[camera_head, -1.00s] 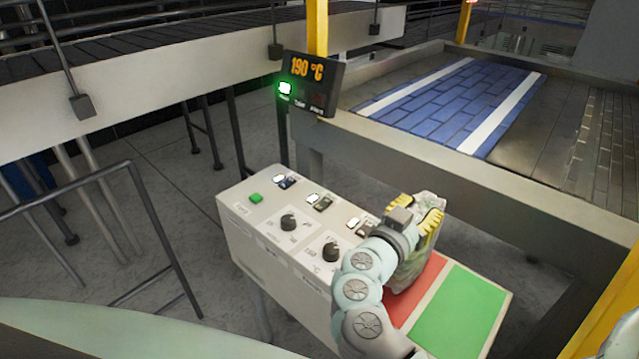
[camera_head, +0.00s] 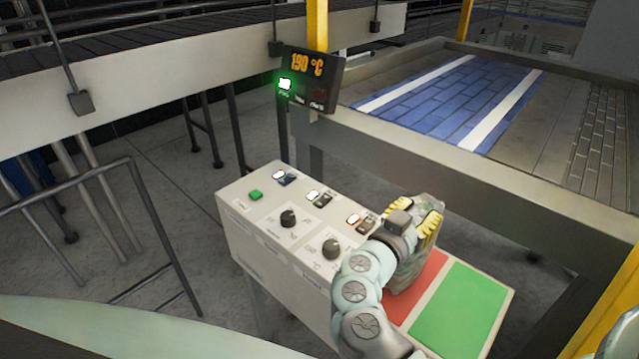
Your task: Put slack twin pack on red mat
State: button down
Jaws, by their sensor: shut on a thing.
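My gripper (camera_head: 415,222) has yellow finger pads and is shut on the twin pack (camera_head: 412,262), a crinkled, greyish clear wrapped pack. The pack hangs below the fingers over the red mat (camera_head: 432,267) and hides part of it. I cannot tell whether the pack's lower end touches the mat. My wrist and arm cover the mat's left side. The red mat lies on the end of the control box, left of a green mat (camera_head: 460,309).
The control box (camera_head: 285,250) carries two black knobs, several switches and a green button (camera_head: 255,195). A display (camera_head: 312,80) reads 190 °C with a green lamp lit. A conveyor with a blue belt (camera_head: 450,105) stands behind, its frame beyond the mats.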

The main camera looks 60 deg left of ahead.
jog(key=shift+f+b, duration=0.4)
jog(key=shift+b, duration=0.3)
jog(key=c, duration=0.8)
grip_release()
jog(key=shift+w, duration=0.1)
jog(key=shift+o, duration=0.9)
jog(key=v, duration=1.2)
jog(key=b+v, duration=0.1)
jog(key=v, duration=0.7)
